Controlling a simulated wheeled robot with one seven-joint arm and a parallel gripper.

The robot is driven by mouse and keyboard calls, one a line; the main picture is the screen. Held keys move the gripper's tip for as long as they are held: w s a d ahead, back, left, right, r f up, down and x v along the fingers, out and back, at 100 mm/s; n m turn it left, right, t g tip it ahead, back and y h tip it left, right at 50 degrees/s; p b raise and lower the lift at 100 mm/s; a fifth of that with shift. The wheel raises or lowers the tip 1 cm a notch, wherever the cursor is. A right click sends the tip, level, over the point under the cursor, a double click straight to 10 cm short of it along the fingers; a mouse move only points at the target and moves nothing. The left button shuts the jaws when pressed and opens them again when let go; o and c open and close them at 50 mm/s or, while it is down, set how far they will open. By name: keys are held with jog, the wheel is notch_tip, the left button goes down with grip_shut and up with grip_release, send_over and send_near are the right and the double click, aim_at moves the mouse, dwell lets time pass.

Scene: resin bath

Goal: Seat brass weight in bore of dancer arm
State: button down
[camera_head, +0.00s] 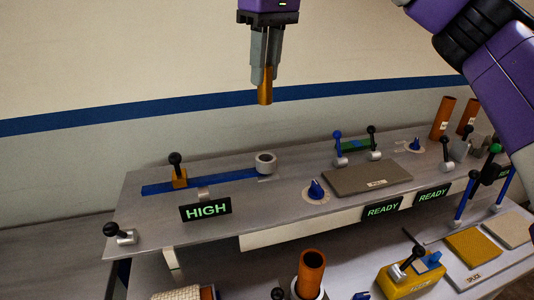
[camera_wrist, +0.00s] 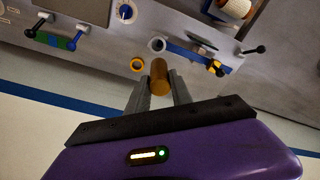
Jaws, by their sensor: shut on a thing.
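My gripper (camera_head: 264,80) is shut on the brass weight (camera_head: 265,95), an upright cylinder whose lower end sticks out below the fingers. In the wrist view the weight (camera_wrist: 159,77) shows between the two fingers. The dancer arm (camera_head: 215,181) is a blue bar on the upper grey bench, with a grey ring at its right end around the bore (camera_head: 265,158). The ring also shows in the wrist view (camera_wrist: 157,45), beyond the weight. The weight is held well above the ring, apart from it. The inside of the bore is hard to see.
A black-knobbed orange block (camera_head: 179,177) stands on the blue bar's left part. A HIGH sign (camera_head: 206,209) is at the bench front. A blue knob (camera_head: 316,190) and a brown pad (camera_head: 367,177) lie to the right. The air around my gripper is clear.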

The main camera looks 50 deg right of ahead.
aim_at(271, 102)
notch_tip(271, 102, down, 16)
jog(key=shift+p, duration=0.4)
jog(key=shift+f, duration=0.1)
jog(key=c, duration=1.1)
grip_release()
jog(key=shift+c, duration=0.2)
jog(key=r, duration=0.4)
jog(key=s+r, duration=0.1)
jog(key=r, duration=0.7)
jog(key=shift+s+r+b, duration=0.1)
jog(key=shift+s+b, duration=0.2)
